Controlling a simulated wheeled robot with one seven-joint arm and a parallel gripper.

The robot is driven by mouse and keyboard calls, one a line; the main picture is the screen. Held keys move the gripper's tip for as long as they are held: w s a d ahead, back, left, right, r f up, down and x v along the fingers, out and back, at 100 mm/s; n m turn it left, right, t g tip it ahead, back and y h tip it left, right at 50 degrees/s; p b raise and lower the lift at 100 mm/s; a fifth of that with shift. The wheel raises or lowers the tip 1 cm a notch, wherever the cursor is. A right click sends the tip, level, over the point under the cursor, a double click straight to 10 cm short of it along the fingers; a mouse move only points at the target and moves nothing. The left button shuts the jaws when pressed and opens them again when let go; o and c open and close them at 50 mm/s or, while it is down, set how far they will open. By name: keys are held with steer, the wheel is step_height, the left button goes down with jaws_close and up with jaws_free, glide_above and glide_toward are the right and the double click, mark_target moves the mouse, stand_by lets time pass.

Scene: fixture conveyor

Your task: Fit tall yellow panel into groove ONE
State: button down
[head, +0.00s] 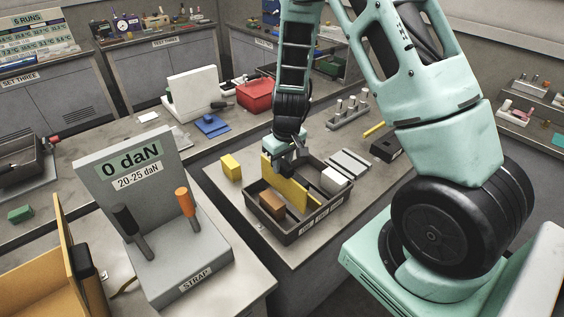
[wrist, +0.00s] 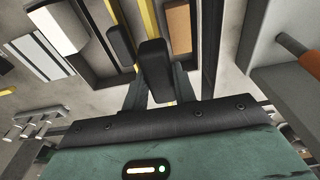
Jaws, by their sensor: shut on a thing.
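The tall yellow panel (head: 290,190) stands upright on edge, running lengthwise over the dark tray (head: 288,238) in the head view. My gripper (head: 284,160) is shut on its far upper end. In the wrist view the panel's yellow edge (wrist: 149,18) runs between the two dark fingers of my gripper (wrist: 138,52). The panel's lower edge is hidden by the tray wall and a brown block, so I cannot tell whether it sits in a groove. The tray's front rim carries several small labels, too small to read surely.
In the tray, a brown block (head: 271,204) lies left of the panel and a white block (head: 333,180) right. A yellow block (head: 230,167) stands outside, left of the tray. Pale strips (head: 350,163) lie to the right. A grey strap stand (head: 176,250) rises at front left.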

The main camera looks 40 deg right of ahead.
steer(key=shift+f, duration=0.1)
steer(key=b, duration=0.5)
glide_above(281, 193)
steer(key=shift+d+f, duration=0.2)
steer(key=shift+f, duration=2.5)
steer(key=shift+f+b, duration=1.3)
steer(key=shift+f, duration=0.05)
steer(key=c, duration=1.1)
jaws_free()
steer(key=shift+o, duration=0.2)
steer(key=shift+s, duration=0.1)
steer(key=shift+r, duration=0.1)
steer(key=r, duration=0.5)
steer(key=s+r+b, duration=0.1)
steer(key=r, duration=0.5)
steer(key=s+r, duration=0.1)
steer(key=r, duration=0.5)
